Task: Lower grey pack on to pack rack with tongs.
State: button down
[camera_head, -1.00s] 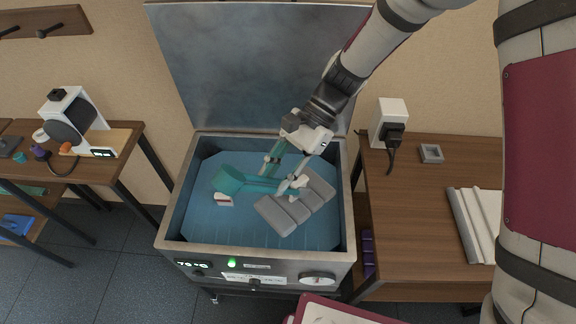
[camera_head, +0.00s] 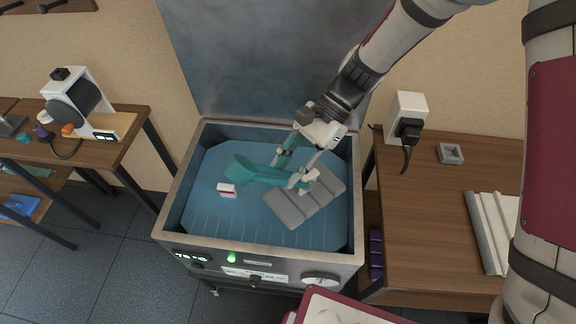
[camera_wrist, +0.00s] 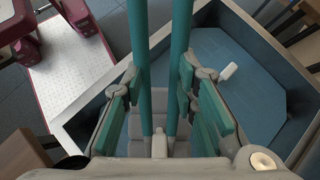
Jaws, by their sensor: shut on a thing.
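My gripper (camera_head: 293,168) is over the blue-floored bath and shut on the teal tongs (camera_head: 262,177). The tongs reach left to a wide rounded teal end; in the wrist view two teal rods (camera_wrist: 140,60) run away between my fingers (camera_wrist: 162,112). The grey pack (camera_head: 300,208), a flat slab with ridged segments, lies or hangs just below and right of the gripper; in the wrist view part of it (camera_wrist: 140,128) shows beneath the fingers. I cannot tell whether the tongs touch it. No separate pack rack can be made out; the bath floor (camera_head: 250,230) has faint lines.
The steel bath rim (camera_head: 355,215) surrounds the gripper, with the raised lid (camera_head: 270,60) behind. A small white and red piece (camera_head: 227,190) is in the bath at left. A wooden table (camera_head: 430,220) with a white box (camera_head: 404,115) stands at right.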

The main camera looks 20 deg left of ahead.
jog(key=b, duration=0.5)
send_over(288, 205)
jog(key=shift+f, duration=4.25)
jog(key=c, duration=1.5)
grip_release()
jog(key=shift+c, duration=0.2)
notch_tip(288, 205, up, 10)
jog(key=p, duration=0.6)
